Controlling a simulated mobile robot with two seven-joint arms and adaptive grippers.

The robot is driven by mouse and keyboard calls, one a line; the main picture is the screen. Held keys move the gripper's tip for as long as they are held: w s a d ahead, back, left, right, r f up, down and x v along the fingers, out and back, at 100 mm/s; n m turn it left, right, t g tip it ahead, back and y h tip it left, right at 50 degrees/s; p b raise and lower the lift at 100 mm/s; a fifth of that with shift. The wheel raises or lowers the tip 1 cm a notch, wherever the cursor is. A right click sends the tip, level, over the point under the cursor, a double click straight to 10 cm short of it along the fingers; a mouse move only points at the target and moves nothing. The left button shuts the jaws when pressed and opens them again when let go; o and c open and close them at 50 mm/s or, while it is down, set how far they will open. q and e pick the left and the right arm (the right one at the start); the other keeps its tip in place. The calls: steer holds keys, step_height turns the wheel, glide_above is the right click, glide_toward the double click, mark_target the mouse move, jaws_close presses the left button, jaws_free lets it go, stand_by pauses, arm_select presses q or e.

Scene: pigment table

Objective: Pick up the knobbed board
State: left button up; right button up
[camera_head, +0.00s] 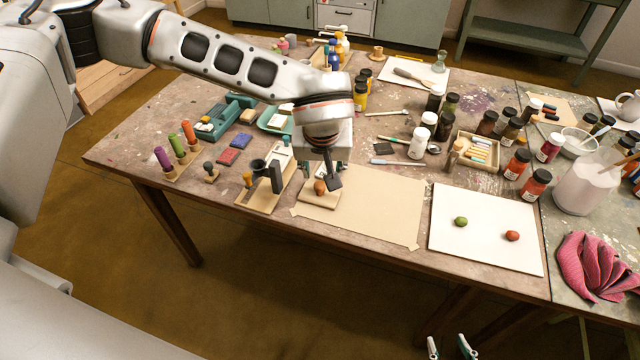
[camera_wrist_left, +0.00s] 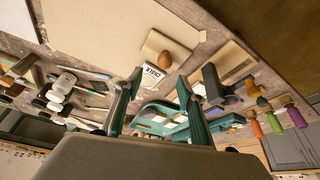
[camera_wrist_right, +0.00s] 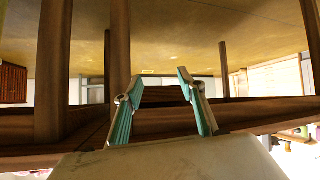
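The knobbed board is a small pale wooden board (camera_head: 315,202) with a round brown knob (camera_head: 320,187), lying near the table's front edge by the tan paper sheet. In the left wrist view the board (camera_wrist_left: 158,43) and knob (camera_wrist_left: 165,60) show just beyond the fingertips. My left gripper (camera_head: 326,174) is above the board, pointing down, and partly overlaps it in the head view. Its fingers (camera_wrist_left: 160,76) are spread, with nothing held between them. My right gripper (camera_head: 452,346) is open and empty in front of the table, low; its fingers also show in the right wrist view (camera_wrist_right: 153,84).
A wooden stand with dark uprights (camera_head: 262,190) is close left of the board. A tan paper sheet (camera_head: 380,208) lies to its right, bare. A white sheet (camera_head: 485,240) holds a green and a red lump. Paint bottles crowd the table behind.

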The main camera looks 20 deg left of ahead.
mark_target(320, 183)
arm_select(q)
steer(key=shift+w+a+f, duration=0.2)
steer(key=shift+a+f, duration=0.05)
steer(key=shift+s+x, duration=0.1)
steer(key=shift+x, duration=0.6)
steer(key=shift+s+x, duration=0.15)
steer(key=shift+x, duration=0.5)
steer(key=x, duration=0.2)
steer(key=b+x, duration=0.1)
steer(key=shift+s+a+f, duration=0.1)
steer(key=shift+s+f, duration=0.1)
steer(key=shift+f, duration=0.3)
steer(key=shift+w+f, duration=0.2)
steer(key=shift+f, duration=0.1)
steer(key=shift+r, duration=0.1)
jaws_close()
arm_select(e)
steer(key=shift+s+d+f, duration=0.1)
steer(key=shift+d+f, duration=0.1)
steer(key=shift+f, duration=0.25)
